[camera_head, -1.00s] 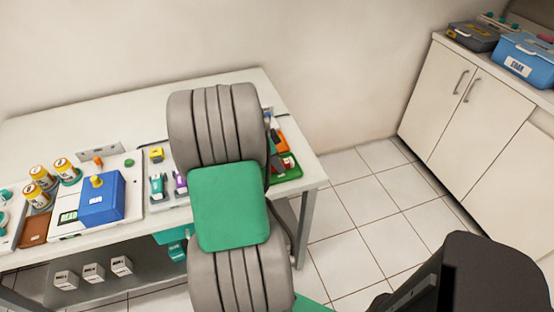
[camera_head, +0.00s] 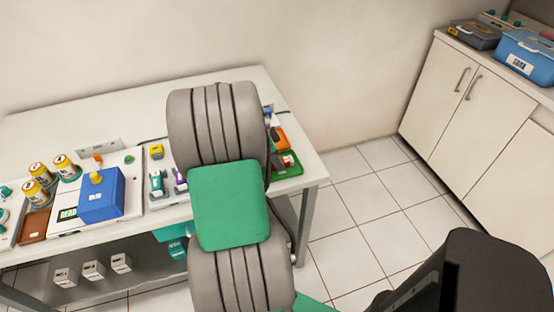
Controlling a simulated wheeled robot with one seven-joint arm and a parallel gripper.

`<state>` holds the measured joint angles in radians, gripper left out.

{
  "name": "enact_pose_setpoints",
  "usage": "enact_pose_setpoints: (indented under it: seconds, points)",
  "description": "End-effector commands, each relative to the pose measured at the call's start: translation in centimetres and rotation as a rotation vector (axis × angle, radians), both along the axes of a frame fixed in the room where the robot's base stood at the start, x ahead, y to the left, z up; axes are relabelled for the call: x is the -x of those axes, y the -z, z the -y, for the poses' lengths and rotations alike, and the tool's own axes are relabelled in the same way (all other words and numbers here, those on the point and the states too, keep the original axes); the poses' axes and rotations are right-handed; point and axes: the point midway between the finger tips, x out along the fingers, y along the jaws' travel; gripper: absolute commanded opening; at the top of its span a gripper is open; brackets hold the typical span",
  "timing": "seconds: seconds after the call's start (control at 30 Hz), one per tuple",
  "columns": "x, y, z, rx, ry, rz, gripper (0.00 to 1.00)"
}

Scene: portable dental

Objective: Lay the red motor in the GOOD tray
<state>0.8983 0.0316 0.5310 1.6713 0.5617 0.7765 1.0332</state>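A green tray (camera_head: 291,170) lies at the right end of the table, partly hidden behind a large grey and green jointed shape in front of the table. A small red and white item shows in or over this tray (camera_head: 288,160); I cannot tell whether it is the red motor. No GOOD label can be read on the tray. A teal motor-like piece (camera_head: 157,184) and a purple one (camera_head: 179,178) lie left of the grey shape. My gripper is not in view.
The white table (camera_head: 75,107) holds a blue box (camera_head: 101,196), several yellow-topped jars, a brown tray (camera_head: 35,225) and a DEAD display (camera_head: 68,213). An orange item (camera_head: 281,138) lies behind the green tray. Cabinets (camera_head: 440,88) stand right; tiled floor between is clear.

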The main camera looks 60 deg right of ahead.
Motion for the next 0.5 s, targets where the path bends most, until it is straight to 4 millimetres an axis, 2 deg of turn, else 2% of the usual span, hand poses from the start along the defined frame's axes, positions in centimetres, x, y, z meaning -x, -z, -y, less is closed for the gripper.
enact_pose_setpoints:
  seconds: [0.03, 0.3, 0.5]
  points:
    - [0.00, -0.04, 0.01, 0.000, 0.000, 0.000, 0.31]
    - [0.01, -0.02, 0.01, 0.000, 0.000, 0.000, 0.52]
    - [0.01, 0.00, -0.01, 0.000, 0.000, 0.000, 0.52]
